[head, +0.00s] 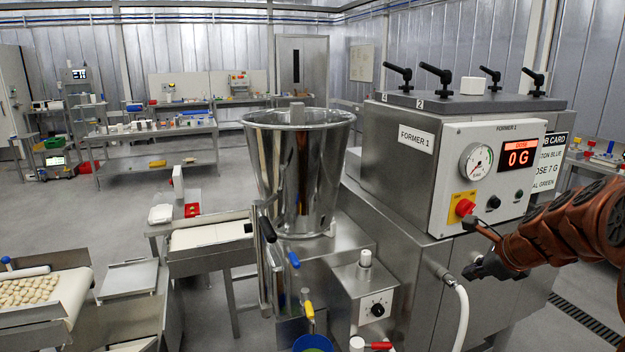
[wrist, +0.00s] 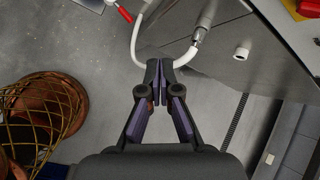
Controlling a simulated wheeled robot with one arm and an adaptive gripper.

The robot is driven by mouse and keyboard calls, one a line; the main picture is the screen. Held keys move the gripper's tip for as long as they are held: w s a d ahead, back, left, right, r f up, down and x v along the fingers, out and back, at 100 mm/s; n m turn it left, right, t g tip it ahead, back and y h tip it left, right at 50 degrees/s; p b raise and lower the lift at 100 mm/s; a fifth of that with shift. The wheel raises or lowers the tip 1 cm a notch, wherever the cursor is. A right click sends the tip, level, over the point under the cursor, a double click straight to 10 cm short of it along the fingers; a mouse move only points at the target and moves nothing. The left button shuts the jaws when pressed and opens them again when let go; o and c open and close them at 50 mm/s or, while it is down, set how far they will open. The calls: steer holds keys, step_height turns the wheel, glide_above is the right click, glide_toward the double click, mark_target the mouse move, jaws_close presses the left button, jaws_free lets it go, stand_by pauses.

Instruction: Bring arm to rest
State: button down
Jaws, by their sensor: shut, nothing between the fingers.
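My gripper (wrist: 159,85) is shut and empty in the wrist view, its fingertips together above the grey floor, with a white hose (wrist: 137,42) passing close beyond them. In the head view my gripper (head: 476,271) is at the end of my orange-brown arm at the right, in front of the former machine (head: 400,230). It is below the red stop button (head: 464,207) and close to the upper end of the white hose (head: 462,310). From these views I cannot tell whether the fingers touch the hose.
A large steel hopper (head: 298,170) stands left of the former. A control box (head: 372,300) with a knob and coloured-handled levers are in front. A conveyor (head: 50,300) with pasta pieces is at the lower left. Open floor (head: 60,220) lies behind.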

steer(key=s+a+f+n+g+y, duration=0.1)
steer(key=s+a+f+n+g, duration=0.2)
steer(key=s+a+n, duration=0.5)
steer(key=s+a+f+n+g, duration=0.2)
steer(key=s+a+n, duration=0.4)
steer(key=s+a, duration=0.3)
steer(key=s+a+f+n+g+h, duration=0.1)
steer(key=s+f+n+g, duration=0.1)
steer(key=s+n, duration=0.4)
steer(key=s+a+f+n+g+h, duration=0.1)
steer(key=s+n, duration=0.5)
steer(key=s, duration=0.6)
steer(key=shift+a+f+g+h, duration=0.3)
steer(key=shift+a+f+g, duration=0.25)
steer(key=shift+f+g, duration=0.2)
steer(key=shift+a, duration=0.15)
